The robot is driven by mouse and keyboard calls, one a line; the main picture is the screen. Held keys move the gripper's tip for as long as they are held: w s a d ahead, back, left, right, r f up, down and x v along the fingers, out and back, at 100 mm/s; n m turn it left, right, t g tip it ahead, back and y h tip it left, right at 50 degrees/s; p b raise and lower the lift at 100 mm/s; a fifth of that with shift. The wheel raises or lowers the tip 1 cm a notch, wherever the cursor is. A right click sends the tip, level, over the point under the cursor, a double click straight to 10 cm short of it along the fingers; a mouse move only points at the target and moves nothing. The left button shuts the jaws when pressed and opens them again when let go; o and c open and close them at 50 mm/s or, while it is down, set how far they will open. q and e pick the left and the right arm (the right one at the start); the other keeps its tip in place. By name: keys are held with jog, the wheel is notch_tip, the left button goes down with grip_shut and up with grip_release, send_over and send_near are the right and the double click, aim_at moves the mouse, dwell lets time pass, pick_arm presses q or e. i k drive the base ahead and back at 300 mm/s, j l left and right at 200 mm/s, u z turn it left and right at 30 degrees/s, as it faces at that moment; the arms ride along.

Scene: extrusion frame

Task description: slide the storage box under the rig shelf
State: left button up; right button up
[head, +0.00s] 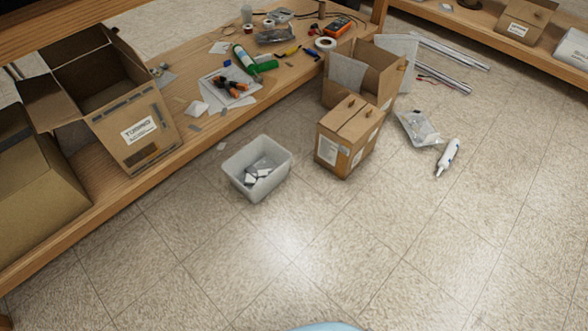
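A pale, open plastic storage box (274,181) stands upright on the tiled floor in the middle of the head view. Several small white and grey pieces lie inside it. The low wooden rig shelf (188,58) runs diagonally from the lower left to the top, behind and left of the box. The box is apart from the shelf's front edge, with a strip of floor between them. The space under the shelf is mostly hidden from this angle. Neither of my grippers is in view.
A closed cardboard box (335,151) stands right of the storage box, with an open carton (380,83) behind it. A plastic bag (419,129) and a white tube (448,157) lie farther right. An open carton (137,136) sits on the shelf. The front floor is clear.

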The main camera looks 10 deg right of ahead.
aim_at(259, 167)
jog(key=i+l+u, duration=0.25)
jog(key=i+u, duration=0.2)
jog(key=i, duration=0.15)
jog(key=i+l+u, duration=0.45)
jog(key=i, duration=0.15)
